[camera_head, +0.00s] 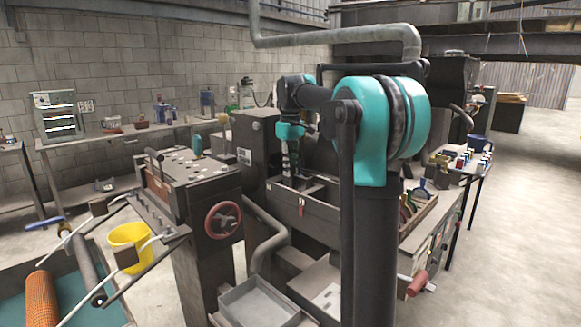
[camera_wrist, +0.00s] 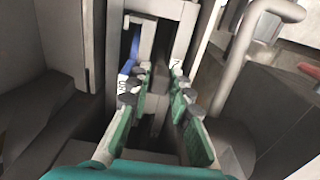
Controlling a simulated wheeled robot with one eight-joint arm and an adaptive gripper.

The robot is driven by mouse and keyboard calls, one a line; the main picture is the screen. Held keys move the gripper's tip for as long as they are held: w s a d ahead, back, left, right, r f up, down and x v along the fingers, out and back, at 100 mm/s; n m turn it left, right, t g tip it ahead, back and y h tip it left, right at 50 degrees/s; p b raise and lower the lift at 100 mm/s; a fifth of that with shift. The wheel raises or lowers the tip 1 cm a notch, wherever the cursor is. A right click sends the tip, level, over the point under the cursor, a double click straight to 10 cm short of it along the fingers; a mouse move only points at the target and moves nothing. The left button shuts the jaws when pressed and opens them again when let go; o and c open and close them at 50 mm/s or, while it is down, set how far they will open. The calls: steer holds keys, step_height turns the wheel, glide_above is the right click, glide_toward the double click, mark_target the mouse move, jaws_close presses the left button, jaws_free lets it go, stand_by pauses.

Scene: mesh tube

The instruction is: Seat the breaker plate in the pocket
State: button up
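My gripper (camera_head: 289,170) points down in the head view, beside a tall dark machine block and above a dark tray-like part. In the wrist view its two green-padded fingers (camera_wrist: 158,85) stand apart with a gap between them. No plate shows clearly between the pads; the dark grey surface in the gap seems to lie beyond them. A blue strip (camera_wrist: 130,67) and a light grey frame (camera_wrist: 176,10) show beyond the fingertips. I cannot pick out the breaker plate or its pocket for certain in either view.
Coloured round pieces (camera_head: 409,207) stand in a tray at the right, partly behind my arm. A red handwheel (camera_head: 222,220), a bent pipe (camera_head: 268,235) and a grey bin (camera_head: 258,304) are at the front. A yellow bucket (camera_head: 128,238) stands at the left.

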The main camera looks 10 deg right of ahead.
steer(key=shift+o, duration=1.4)
steer(key=shift+r, duration=0.1)
step_height(320, 180, up, 12)
